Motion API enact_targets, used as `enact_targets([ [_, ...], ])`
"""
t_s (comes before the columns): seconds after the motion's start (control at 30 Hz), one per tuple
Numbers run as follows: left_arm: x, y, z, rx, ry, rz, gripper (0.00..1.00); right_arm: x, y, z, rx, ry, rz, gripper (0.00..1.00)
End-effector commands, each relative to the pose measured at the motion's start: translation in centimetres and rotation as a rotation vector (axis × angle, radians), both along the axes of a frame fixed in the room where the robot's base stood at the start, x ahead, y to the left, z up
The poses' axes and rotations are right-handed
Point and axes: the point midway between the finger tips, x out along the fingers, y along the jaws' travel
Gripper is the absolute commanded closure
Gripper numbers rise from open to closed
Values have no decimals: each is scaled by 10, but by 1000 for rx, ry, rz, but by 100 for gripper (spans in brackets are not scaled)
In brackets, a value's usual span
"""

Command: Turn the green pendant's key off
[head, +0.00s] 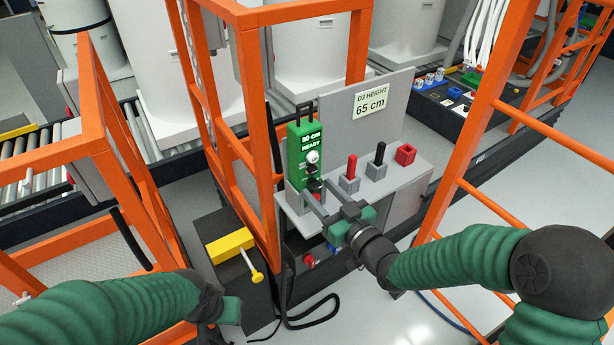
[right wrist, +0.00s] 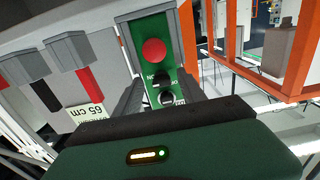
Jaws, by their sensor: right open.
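The green pendant (head: 297,150) stands upright in a grey holder at the left end of a grey shelf. Its display shows a cm reading and READY. A pale round knob (head: 312,157) and dark controls sit on its face. The right wrist view shows the pendant upside down, with a red button (right wrist: 153,50), a small black knob (right wrist: 163,79) and a ringed control; I cannot tell surely which is the key. My right gripper (head: 314,190) is open, its fingers either side of the pendant's lower face. My left gripper (head: 230,310) is mostly hidden at the bottom.
A sign (head: 370,100) reads D3 HEIGHT 65 cm. Orange frames (head: 262,120) stand close on both sides.

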Motion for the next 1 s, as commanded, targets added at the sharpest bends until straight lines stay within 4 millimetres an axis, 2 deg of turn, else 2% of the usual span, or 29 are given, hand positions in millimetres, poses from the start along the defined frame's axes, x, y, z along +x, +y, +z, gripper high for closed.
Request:
enact_targets([
  [0.33,0,0,0,0,1,0,67,-1,-5,0,4,0,-2,53],
  [0.7,0,0,0,0,0,0,67,0,0,-1,-2,1,-1,100],
  [1.0,0,0,-1,0,0,0,67,0,0,-1,-6,-4,2,100],
])
